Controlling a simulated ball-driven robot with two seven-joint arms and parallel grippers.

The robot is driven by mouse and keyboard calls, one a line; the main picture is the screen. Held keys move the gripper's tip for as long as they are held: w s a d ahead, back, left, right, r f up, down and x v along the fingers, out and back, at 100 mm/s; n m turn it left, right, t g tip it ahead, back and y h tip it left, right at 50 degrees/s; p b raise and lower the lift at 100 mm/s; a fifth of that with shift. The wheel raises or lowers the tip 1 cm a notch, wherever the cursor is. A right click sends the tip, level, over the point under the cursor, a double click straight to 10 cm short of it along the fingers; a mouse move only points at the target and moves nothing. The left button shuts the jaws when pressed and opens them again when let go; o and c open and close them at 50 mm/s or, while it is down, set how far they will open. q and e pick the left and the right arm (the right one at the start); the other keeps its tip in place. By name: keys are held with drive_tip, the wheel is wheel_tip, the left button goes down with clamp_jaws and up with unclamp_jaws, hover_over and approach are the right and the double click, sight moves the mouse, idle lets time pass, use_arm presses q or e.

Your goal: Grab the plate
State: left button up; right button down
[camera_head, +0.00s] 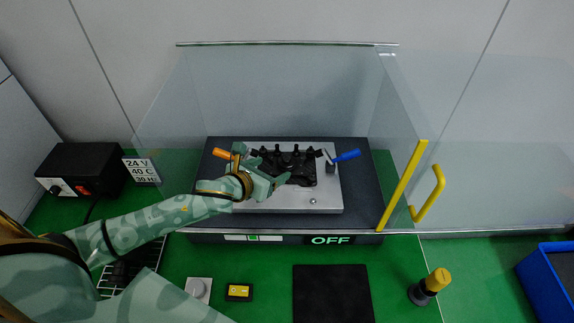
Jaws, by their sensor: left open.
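A silver metal plate (322,200) lies on a dark base inside a clear-walled enclosure. A black part with several upright knobs (305,168) sits on it, and an orange handle (222,153) and a blue handle (347,155) stick out at its sides. My left gripper (280,180) reaches in from the left and is over the left half of the silver plate, beside the black part. It is open; I cannot tell whether it touches anything. My left forearm and gripper hide the plate's left part. My right gripper is not in view.
A clear door with a yellow handle (430,195) stands at the enclosure's right. An OFF display (331,240) is on the front. On the green table are a black mat (333,293), a yellow-topped knob (437,281), a small yellow-black box (239,292) and a blue bin (548,285).

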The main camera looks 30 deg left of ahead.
sight(284, 163)
use_arm(q)
drive_tip(key=b+x, duration=0.1)
drive_tip(key=x, duration=0.5)
drive_tip(key=shift+w+f, duration=0.15)
drive_tip(key=shift+w, duration=0.2)
drive_tip(key=shift+s, duration=0.1)
drive_tip(key=c, duration=1.2)
